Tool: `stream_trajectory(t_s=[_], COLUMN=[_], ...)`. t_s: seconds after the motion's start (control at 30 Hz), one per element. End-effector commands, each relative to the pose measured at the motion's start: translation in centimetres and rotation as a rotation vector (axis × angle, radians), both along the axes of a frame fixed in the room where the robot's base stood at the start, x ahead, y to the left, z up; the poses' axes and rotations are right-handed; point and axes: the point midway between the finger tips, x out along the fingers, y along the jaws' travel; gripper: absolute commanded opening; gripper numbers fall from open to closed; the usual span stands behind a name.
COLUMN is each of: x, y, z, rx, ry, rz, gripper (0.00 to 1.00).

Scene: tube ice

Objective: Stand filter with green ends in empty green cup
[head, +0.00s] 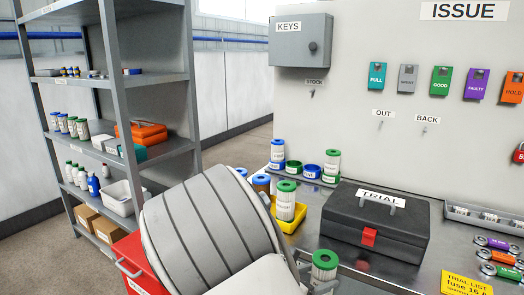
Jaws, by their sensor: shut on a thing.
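A white filter with a green top (324,264) stands upright in my gripper (323,285) at the bottom middle, low over the bench. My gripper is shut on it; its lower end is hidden. The empty green cup (293,168) stands at the back of the bench, left of an empty-looking blue cup (312,172). Another green-ended filter (333,161) stands in a green cup (331,179) at the right of the row. A further green-ended filter (286,202) stands in a yellow bin (292,226). My gripper is in front of and apart from the cups.
A blue-ended filter (277,149) stands in a blue cup (276,166) at the row's left. A black TRIAL case (376,224) stands right of the yellow bin. My arm hides part of the bench's left side. Shelves (125,80) stand at left.

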Motion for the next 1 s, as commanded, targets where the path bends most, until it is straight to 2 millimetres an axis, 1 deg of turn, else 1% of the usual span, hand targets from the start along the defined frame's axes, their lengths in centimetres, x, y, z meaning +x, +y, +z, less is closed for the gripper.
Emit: stream_trajectory(t_s=[0.03,0.3,0.5,0.8,0.87,1.0], x=[0.0,0.0,-0.1,0.1,0.5,1.6], y=[-0.1,-0.1,-0.1,-0.1,-0.2,-0.5], z=[1.8,5.1,6.7,7.6,8.2,10.4], rx=[-0.002,0.000,0.004,0.012,0.016,0.027], ry=[0.001,0.002,0.002,0.001,-0.001,-0.001], rz=[-0.001,-0.001,0.000,0.018,0.043,0.152], gripper=[0.17,0.17,0.17,0.17,0.17,0.17])
